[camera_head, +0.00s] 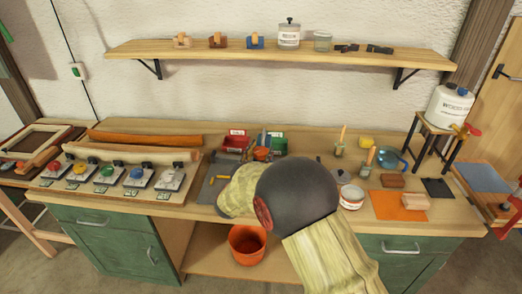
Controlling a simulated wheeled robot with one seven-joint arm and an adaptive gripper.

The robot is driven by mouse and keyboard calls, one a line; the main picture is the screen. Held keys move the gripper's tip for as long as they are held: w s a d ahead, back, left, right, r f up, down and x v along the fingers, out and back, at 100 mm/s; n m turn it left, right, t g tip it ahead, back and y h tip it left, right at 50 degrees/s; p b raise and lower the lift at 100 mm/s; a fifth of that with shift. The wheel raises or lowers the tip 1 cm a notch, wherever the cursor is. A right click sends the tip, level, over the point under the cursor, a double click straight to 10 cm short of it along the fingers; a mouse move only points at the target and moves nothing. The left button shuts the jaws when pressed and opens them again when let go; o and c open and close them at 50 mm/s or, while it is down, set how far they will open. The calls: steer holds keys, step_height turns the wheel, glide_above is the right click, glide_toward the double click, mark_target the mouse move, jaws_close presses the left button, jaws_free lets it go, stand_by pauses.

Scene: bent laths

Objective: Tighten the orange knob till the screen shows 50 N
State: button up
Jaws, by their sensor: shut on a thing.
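A row of clamps with coloured knobs stands along the front of a wooden board at the left of the bench. The second from the left has a yellow-orange knob (80,170), which I take for the orange one. Beside it are a red knob (54,168), a green knob (107,172), a blue knob (137,174) and a white knob (172,177). Small plates lie before the knobs; any reading is too small to make out. My arm reaches over the middle of the bench, and its bulky links hide its end. I cannot see my gripper.
A pale lath (130,153) and a brown lath (145,139) lie behind the knobs. Red and green bins (236,142) stand mid-bench. An orange bucket (247,246) is below. An orange mat (385,206), a blue jug (391,158) and a white tin (351,197) are at right.

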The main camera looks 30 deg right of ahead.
steer(key=o, duration=1.2)
steer(key=shift+c, duration=0.2)
steer(key=shift+a, duration=0.1)
steer(key=v, duration=1.1)
steer(key=shift+s+a, duration=0.25)
steer(key=shift+s, duration=0.1)
